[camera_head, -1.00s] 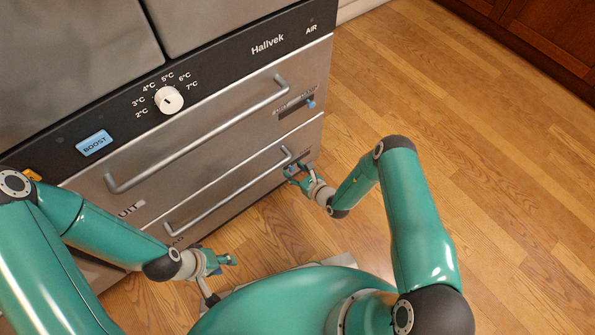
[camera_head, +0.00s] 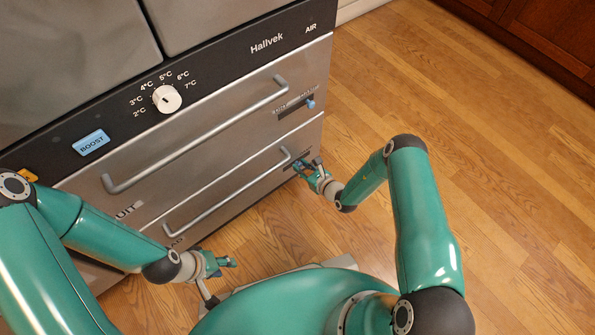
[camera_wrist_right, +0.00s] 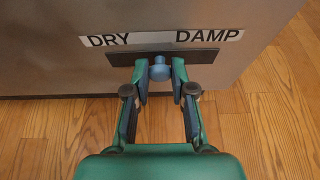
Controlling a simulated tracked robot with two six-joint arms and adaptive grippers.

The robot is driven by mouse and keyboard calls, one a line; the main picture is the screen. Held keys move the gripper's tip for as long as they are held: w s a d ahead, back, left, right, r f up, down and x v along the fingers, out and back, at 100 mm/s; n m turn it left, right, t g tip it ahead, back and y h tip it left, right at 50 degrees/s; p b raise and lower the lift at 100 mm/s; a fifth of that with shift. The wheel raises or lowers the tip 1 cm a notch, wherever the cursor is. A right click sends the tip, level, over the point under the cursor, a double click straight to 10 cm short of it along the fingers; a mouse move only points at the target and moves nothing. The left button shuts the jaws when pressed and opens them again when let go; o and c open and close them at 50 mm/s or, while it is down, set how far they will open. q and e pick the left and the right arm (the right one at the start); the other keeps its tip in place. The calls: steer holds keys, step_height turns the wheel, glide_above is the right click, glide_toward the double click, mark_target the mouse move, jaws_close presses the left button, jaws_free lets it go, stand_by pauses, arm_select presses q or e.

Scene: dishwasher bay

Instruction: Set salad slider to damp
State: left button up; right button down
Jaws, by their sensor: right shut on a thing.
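The salad slider is a dark slot (camera_wrist_right: 205,57) on the lower drawer front, with DRY at its left end and DAMP at its right in the right wrist view. Its blue knob (camera_wrist_right: 159,69) stands near the middle of the slot. My right gripper (camera_wrist_right: 160,72) is shut on the knob, a finger on each side. In the head view my right gripper (camera_head: 303,168) is at the right end of the lower drawer front and hides the knob. My left gripper (camera_head: 227,263) hangs in front of the appliance, away from the slider; its finger gap is unclear.
The lower drawer's bar handle (camera_head: 228,192) runs just left of my right gripper. The upper drawer has another handle (camera_head: 195,134) and a blue slider knob (camera_head: 311,104). A white dial (camera_head: 166,98) and BOOST button (camera_head: 91,142) are above. Wood floor (camera_head: 480,170) on the right is clear.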

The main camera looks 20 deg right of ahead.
mark_target(306, 155)
steer(key=d, duration=0.1)
steer(key=w+d+b, duration=0.1)
steer(key=d, duration=0.1)
steer(key=shift+w+d+f, duration=0.1)
steer(key=shift+w+d, duration=0.1)
steer(key=shift+d, duration=0.1)
steer(key=shift+w+d, duration=0.1)
steer(key=shift+d, duration=0.3)
steer(key=c, duration=1)
jaws_free()
steer(key=shift+o, duration=0.2)
steer(key=shift+a, duration=0.1)
steer(key=v, duration=1.2)
steer(key=shift+a, duration=0.1)
